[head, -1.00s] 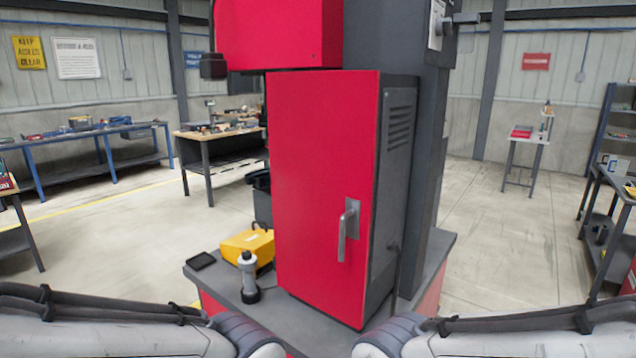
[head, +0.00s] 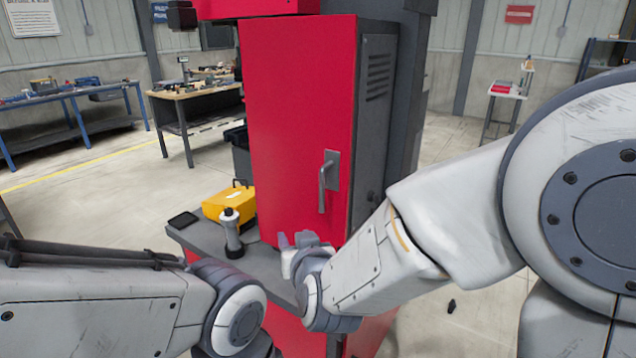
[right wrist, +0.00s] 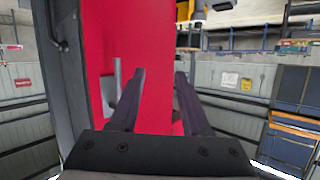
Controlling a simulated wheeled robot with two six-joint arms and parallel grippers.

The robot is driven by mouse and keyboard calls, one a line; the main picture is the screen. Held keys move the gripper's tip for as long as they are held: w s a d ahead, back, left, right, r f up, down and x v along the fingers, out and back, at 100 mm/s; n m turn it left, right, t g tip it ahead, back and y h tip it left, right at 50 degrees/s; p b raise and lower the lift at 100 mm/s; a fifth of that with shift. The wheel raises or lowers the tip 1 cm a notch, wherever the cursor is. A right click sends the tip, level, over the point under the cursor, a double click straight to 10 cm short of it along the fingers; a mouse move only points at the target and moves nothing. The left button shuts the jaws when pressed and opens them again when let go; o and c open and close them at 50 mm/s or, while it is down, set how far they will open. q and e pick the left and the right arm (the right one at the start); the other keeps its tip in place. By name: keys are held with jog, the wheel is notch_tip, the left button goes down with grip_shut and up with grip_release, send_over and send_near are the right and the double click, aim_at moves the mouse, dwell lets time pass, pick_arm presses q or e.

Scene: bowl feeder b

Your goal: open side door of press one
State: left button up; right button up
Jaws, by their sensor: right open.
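The press's red side door (head: 290,110) is shut in its dark grey cabinet and has an upright metal bar handle (head: 325,180) near its right edge. My right gripper (head: 294,240) is below and left of the handle, in front of the door's lower part. In the right wrist view, turned about upside down, its two dark fingers (right wrist: 160,85) are apart with nothing between them. The door (right wrist: 155,60) lies beyond them, and the handle (right wrist: 117,80) shows just left of the left finger, partly hidden. My left arm is at the lower left; its fingers are not visible.
A yellow case (head: 226,203), a white and black bottle-like item (head: 231,235) and a flat black item (head: 183,219) sit on the grey base top (head: 200,238) left of the door. The dark cabinet side (head: 375,120) has vent slots. Open floor lies around the base.

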aim_at(322, 185)
jog(key=w+d+r+m+t+h, duration=0.2)
jog(key=w+d+r+t+h, duration=0.1)
jog(key=d+r+t+h, duration=0.15)
jog(key=shift+g, duration=0.25)
jog(key=w+p, duration=0.1)
jog(key=w, duration=0.2)
jog(key=w+d+p, duration=0.1)
jog(key=w, duration=0.6)
jog(key=shift+w+d+p, duration=0.15)
jog(key=shift+d+p, duration=0.05)
jog(key=shift+p, duration=0.2)
jog(key=shift+c, duration=0.4)
jog(key=shift+y, duration=0.25)
grip_shut()
